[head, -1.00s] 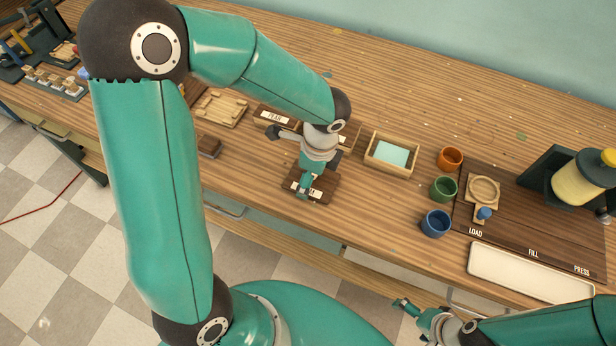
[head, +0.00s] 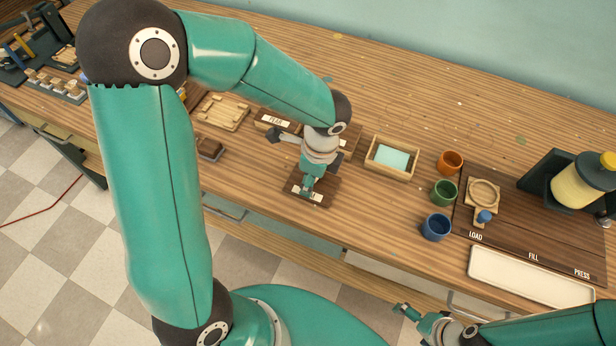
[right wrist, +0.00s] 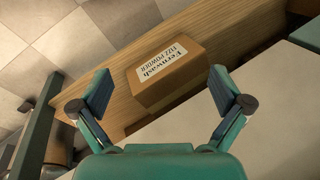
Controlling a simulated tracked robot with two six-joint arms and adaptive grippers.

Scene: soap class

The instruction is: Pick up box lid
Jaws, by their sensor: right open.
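A dark brown flat piece with a white label (head: 325,200) lies near the table's front edge, under my left gripper (head: 307,187). It may be the box lid, but I cannot tell for sure. My left gripper points down at it; its fingers are largely hidden, and I cannot tell whether they touch it. My right gripper (head: 405,312) is open in front of the table at the lower right. In the right wrist view its two spread fingers (right wrist: 158,92) stand either side of a brown cardboard box (right wrist: 168,72) labelled fizz powder, apart from it.
A wooden box with a light blue inside (head: 412,172) stands right of the left gripper. Orange (head: 451,161), green (head: 444,191) and blue (head: 436,227) cups follow. A white tray (head: 530,277) lies at the front right, a press (head: 580,180) behind it. The back tabletop is clear.

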